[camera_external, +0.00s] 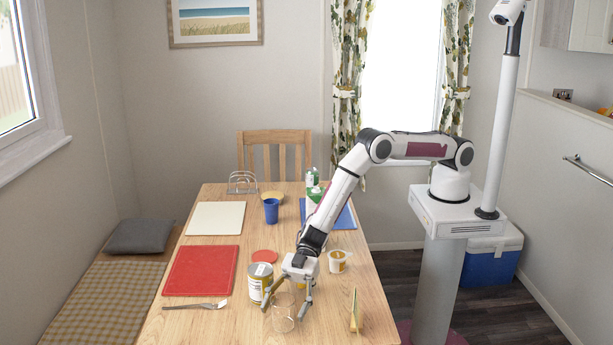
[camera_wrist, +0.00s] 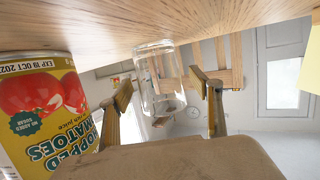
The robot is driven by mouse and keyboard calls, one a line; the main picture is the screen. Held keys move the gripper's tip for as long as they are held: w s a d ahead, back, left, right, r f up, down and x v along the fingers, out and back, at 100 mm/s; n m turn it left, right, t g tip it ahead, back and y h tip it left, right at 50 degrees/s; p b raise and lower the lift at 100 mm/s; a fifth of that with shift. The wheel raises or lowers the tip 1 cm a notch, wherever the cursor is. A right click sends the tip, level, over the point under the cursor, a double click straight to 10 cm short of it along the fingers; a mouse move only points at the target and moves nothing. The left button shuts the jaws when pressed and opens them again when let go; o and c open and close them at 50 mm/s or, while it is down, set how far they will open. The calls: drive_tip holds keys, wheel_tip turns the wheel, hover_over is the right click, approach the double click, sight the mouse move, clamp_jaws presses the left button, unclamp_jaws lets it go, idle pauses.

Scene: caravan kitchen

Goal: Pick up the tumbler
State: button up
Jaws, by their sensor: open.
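The tumbler (camera_external: 283,323) is a clear, empty-looking glass standing upright near the front edge of the wooden table. It also shows in the wrist view (camera_wrist: 159,72), where the picture is upside down with the table at the top. My gripper (camera_external: 285,309) is low over the table at the glass, fingers angled down. In the wrist view my gripper (camera_wrist: 160,88) is open, one finger on each side of the glass, with visible gaps. I cannot tell exactly how far the glass reaches between the fingertips.
A chopped-tomatoes can (camera_external: 260,282) stands close by my gripper's left finger and fills the left of the wrist view (camera_wrist: 38,115). A small pot (camera_external: 337,262) and a yellow wedge-like item (camera_external: 356,311) are to the right.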

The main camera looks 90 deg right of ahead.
drive_tip(key=shift+w+a+f, duration=0.15)
drive_tip(key=shift+a, duration=0.3)
drive_tip(key=c, duration=1.4)
drive_tip(key=shift+r, duration=0.2)
drive_tip(key=shift+c, duration=0.2)
wheel_tip(320, 180, up, 10)
drive_tip(key=shift+f, duration=0.15)
